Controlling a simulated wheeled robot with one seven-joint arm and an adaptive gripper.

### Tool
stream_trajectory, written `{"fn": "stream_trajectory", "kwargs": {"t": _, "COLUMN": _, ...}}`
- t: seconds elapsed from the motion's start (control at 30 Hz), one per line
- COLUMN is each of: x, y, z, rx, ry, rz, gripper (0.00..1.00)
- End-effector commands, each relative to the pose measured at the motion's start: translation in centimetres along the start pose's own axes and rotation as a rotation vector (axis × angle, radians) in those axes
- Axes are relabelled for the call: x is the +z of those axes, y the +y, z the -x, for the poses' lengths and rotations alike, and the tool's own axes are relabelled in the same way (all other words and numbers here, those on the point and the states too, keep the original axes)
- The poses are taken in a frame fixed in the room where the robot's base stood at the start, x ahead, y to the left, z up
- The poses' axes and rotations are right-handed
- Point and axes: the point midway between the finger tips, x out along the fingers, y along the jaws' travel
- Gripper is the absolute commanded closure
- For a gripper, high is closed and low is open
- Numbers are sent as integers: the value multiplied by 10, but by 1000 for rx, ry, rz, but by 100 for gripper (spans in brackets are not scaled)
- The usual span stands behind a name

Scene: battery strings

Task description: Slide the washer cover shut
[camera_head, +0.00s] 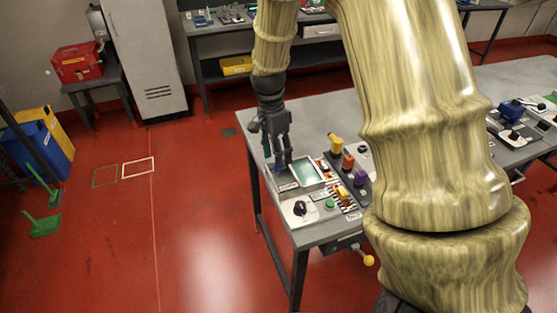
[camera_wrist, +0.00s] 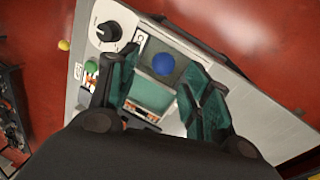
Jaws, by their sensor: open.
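The washer is a pale box on the near left corner of the grey table, with a teal basin (camera_head: 308,171) that shows open on its right part; in the wrist view the basin (camera_wrist: 152,95) lies below the cover. The cover appears to be a grey plate with a round blue knob (camera_wrist: 163,64). My gripper (camera_head: 284,165) is over the washer's left side, pointing down. In the wrist view my gripper (camera_wrist: 160,72) is open, with one dark teal finger on either side of the knob. I cannot tell whether a finger touches it.
A black dial (camera_head: 300,208) and a green button (camera_head: 330,204) sit on the panel in front of the basin. Yellow, orange and purple parts (camera_head: 348,162) stand to its right. A yellow ball handle (camera_head: 369,260) sticks out below the table edge.

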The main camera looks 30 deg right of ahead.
Motion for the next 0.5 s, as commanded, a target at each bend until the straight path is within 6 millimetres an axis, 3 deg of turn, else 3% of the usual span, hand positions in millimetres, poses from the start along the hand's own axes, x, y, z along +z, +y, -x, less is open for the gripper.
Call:
{"fn": "stream_trajectory", "kwargs": {"t": 0.2, "x": -2, "y": 2, "z": -25, "rx": 2, "ry": -2, "rz": -3, "gripper": 51}}
{"fn": "stream_trajectory", "kwargs": {"t": 0.5, "x": -2, "y": 0, "z": -36, "rx": 2, "ry": -1, "rz": -3, "gripper": 51}}
